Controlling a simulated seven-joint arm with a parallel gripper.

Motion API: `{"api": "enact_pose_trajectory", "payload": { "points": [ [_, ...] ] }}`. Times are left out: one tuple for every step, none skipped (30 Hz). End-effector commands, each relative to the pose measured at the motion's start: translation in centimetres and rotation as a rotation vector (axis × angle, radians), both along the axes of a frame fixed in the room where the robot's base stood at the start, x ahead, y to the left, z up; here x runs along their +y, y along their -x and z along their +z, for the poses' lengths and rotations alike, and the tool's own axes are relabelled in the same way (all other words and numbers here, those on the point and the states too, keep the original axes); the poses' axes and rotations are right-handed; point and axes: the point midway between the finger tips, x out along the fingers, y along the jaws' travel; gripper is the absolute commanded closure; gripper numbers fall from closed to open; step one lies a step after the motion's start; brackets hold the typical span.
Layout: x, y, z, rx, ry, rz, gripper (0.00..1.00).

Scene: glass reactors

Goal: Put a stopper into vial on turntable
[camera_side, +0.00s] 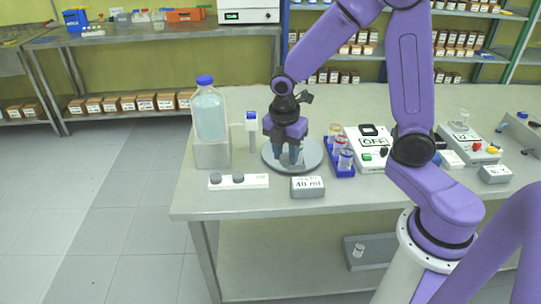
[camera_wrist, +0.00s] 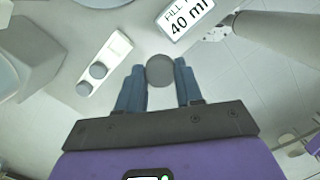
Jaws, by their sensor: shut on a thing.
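In the side view my gripper (camera_side: 289,156) points down over the round grey turntable (camera_side: 314,155). In the wrist view its blue fingers (camera_wrist: 160,76) are shut on a dark grey round stopper (camera_wrist: 160,70), seen from above between the fingertips. The vial is not clearly visible; the fingers and the stopper block the view of the turntable's middle, so I cannot tell whether the stopper touches it. Two more grey stoppers (camera_side: 238,177) sit in a white holder (camera_side: 260,181) in front of the turntable; the holder also shows in the wrist view (camera_wrist: 117,47).
A blue-capped bottle (camera_side: 209,113) on a grey block stands left of the turntable, with a blue-topped post (camera_side: 252,130) between. A "40 ml" sign (camera_side: 307,187) is in front. A blue vial rack (camera_side: 341,170) and a device reading OFF (camera_side: 374,145) stand close on the right.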

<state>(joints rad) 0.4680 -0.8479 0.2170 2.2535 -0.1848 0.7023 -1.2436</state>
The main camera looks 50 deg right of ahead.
Motion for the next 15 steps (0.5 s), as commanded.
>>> {"api": "enact_pose_trajectory", "payload": {
  "points": [
    [0.0, 0.9, 0.5, -0.003, -0.002, 0.003, 0.91],
    [0.0, 1.4, 0.7, -0.002, -0.001, 0.003, 0.91],
    [0.0, 2.0, 0.9, -0.003, -0.002, 0.003, 0.91],
    [0.0, 2.4, 1.1, -0.003, -0.002, 0.002, 0.91],
    [0.0, 2.8, 1.3, -0.003, -0.002, 0.002, 0.91],
    [-0.1, 3.3, 1.5, -0.003, -0.002, 0.001, 0.91],
    [-0.1, 3.6, 1.6, -0.003, -0.002, 0.001, 0.91],
    [-0.1, 3.9, 1.8, -0.003, -0.002, 0.001, 0.91],
    [-0.2, 4.2, 1.9, -0.002, -0.001, 0.001, 0.91],
    [-0.2, 4.4, 2.0, -0.003, -0.002, 0.001, 0.91],
    [-0.2, 4.6, 2.1, -0.003, -0.002, 0.001, 0.91],
    [-0.2, 4.9, 2.2, -0.002, -0.001, 0.001, 0.91],
    [-0.2, 5.0, 2.2, -0.001, -0.001, 0.000, 0.91],
    [-0.3, 5.1, 2.3, -0.001, -0.001, -0.003, 0.91],
    [-0.3, 5.0, 2.4, 0.000, 0.000, -0.009, 0.91]
  ]
}}
